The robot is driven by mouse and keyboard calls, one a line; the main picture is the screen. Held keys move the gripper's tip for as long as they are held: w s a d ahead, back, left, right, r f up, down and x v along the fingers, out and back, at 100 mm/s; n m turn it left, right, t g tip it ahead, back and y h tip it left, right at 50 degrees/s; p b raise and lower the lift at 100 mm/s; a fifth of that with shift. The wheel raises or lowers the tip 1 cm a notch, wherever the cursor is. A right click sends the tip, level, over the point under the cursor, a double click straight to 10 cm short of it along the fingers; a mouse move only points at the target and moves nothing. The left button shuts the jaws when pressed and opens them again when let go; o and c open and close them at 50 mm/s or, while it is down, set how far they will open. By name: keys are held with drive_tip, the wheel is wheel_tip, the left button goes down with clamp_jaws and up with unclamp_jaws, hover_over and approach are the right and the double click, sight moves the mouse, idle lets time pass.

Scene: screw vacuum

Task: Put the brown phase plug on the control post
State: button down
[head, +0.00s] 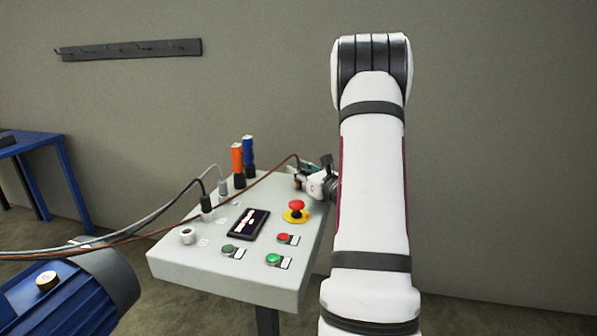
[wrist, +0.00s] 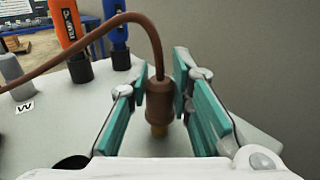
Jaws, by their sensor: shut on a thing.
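The brown phase plug (wrist: 159,98) is upright between the teal finger pads of my gripper (wrist: 160,103), with its brass-coloured tip pointing down and its brown cable (wrist: 96,47) arching from the top to the left. In the head view my gripper (head: 309,176) is at the far right corner of the control post (head: 200,263), a pale sloped panel on a leg. The plug is small and partly hidden there. I cannot tell the gap between its tip and the panel. A black plug (head: 206,203) and a grey plug (head: 222,187) stand on the panel's left side.
A red emergency button (head: 296,207), a dark display (head: 249,224) and push buttons occupy the front. A blue motor (head: 75,290) is at lower left.

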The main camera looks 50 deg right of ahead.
drive_tip(key=shift+f, duration=0.2)
drive_tip(key=c, duration=1.4)
unclamp_jaws()
drive_tip(key=shift+c, duration=0.2)
drive_tip(key=shift+r, duration=0.2)
